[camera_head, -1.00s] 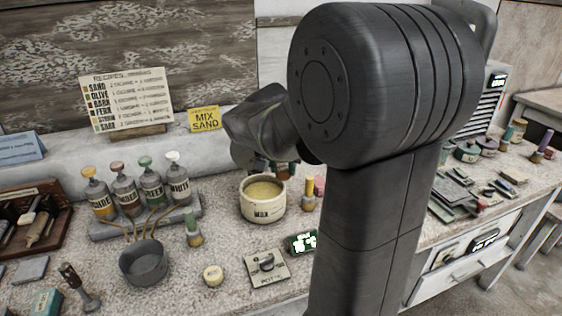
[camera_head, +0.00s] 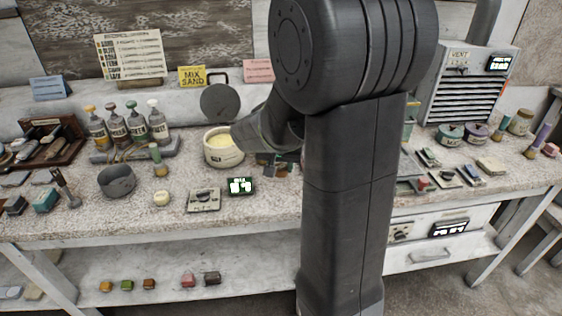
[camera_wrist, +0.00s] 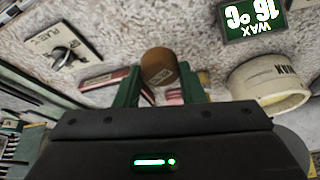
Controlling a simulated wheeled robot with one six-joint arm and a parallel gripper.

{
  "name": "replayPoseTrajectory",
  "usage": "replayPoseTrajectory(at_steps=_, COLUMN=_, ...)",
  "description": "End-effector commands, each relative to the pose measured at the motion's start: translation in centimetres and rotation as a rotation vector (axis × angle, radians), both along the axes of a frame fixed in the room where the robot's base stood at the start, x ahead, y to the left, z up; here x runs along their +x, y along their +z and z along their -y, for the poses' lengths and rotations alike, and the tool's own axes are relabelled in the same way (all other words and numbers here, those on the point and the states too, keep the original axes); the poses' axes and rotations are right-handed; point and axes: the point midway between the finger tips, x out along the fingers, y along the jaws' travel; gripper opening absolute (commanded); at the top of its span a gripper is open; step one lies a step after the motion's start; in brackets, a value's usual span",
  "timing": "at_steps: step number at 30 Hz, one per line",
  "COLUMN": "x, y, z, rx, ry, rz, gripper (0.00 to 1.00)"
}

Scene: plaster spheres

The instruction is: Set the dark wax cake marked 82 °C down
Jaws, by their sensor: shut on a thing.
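My gripper (camera_wrist: 160,82) shows in the wrist view, its two green fingers shut on a small round brown cake (camera_wrist: 158,64). It looks like the dark wax cake; I cannot read a mark on it. The worktop lies beyond it; I cannot tell whether the cake touches it. In the head view my arm hides the gripper and cake. The cream wax pot (camera_head: 223,150) stands left of my wrist, and shows at the right in the wrist view (camera_wrist: 270,85). A lit wax temperature display (camera_head: 241,186) stands in front of the pot.
A plate switch (camera_head: 204,199) and a pale round cake (camera_head: 161,198) lie near the front edge. A grey bowl (camera_head: 117,181) and several pump bottles (camera_head: 138,127) stand left. Several coloured cakes (camera_head: 188,280) rest on the lower shelf. A vent box (camera_head: 465,85) stands at the back right.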

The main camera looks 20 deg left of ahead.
Motion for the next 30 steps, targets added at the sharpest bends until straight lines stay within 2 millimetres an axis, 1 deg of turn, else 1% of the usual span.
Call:
replayPoseTrajectory(at_steps=12, x=0.0, y=-0.3, z=0.0, rx=0.0, ry=0.0, rz=0.0, gripper=0.14)
replayPoseTrajectory(at_steps=17, x=0.0, y=-1.6, z=0.0, rx=0.0, ry=0.0, rz=-0.001, gripper=0.14)
replayPoseTrajectory(at_steps=24, x=0.0, y=-4.3, z=0.0, rx=0.0, ry=0.0, rz=-0.001, gripper=0.14)
replayPoseTrajectory(at_steps=30, x=0.0, y=-5.6, z=0.0, rx=0.0, ry=-0.001, rz=0.0, gripper=0.14)
